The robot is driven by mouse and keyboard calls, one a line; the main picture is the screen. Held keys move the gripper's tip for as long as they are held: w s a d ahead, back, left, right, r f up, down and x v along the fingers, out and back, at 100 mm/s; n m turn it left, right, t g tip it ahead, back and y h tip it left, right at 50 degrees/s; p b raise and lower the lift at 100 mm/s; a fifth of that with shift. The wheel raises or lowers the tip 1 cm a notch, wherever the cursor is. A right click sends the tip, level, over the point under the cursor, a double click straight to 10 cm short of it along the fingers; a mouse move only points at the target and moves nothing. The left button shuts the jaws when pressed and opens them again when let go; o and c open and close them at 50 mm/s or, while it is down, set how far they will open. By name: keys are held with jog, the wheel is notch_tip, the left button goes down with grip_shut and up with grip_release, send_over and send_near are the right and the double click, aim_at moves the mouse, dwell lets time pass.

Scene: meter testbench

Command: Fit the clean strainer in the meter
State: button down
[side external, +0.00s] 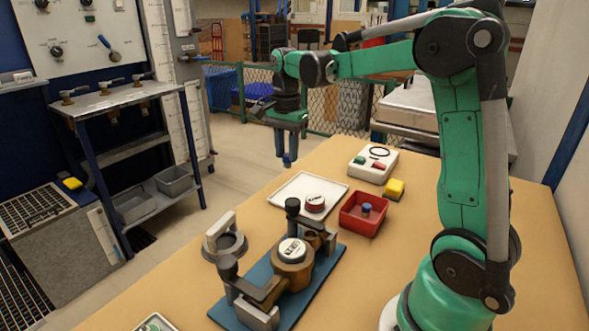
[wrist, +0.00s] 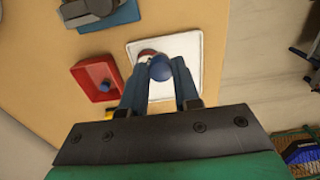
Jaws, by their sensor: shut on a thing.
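My gripper (side external: 287,160) hangs pointing down above the far part of the bench, away from the meter. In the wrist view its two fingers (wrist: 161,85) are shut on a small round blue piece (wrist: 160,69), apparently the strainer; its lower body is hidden. The brass meter (side external: 292,272) sits in a clamp on a blue base (side external: 331,259), with a white marked disc (side external: 291,250) on top. A similar blue-topped piece (side external: 366,208) stands in the red tray (side external: 350,216). The white tray (side external: 285,199) holds a red-and-white round part (side external: 315,203).
A grey ring with a handle (side external: 225,242) stands left of the meter. Behind the red tray are a yellow block (side external: 394,189) and a white box (side external: 361,171) bearing a black ring. Clamp handles (side external: 293,207) rise beside the meter. The bench (side external: 370,270) is bare right of it.

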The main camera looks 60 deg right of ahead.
jog(key=shift+s+a+f, duration=0.35)
jog(key=shift+s+a, duration=1.15)
jog(key=shift+s, duration=0.3)
jog(key=shift+s+a+f, duration=0.4)
jog(key=shift+s+a, duration=1.1)
jog(key=shift+s, duration=0.3)
jog(key=shift+s+a+f, duration=0.35)
jog(key=shift+s+a, duration=1.15)
jog(key=shift+s, duration=0.3)
jog(key=shift+f, duration=2.3)
jog(key=shift+c, duration=1.6)
grip_release()
notch_tip(320, 180, up, 7)
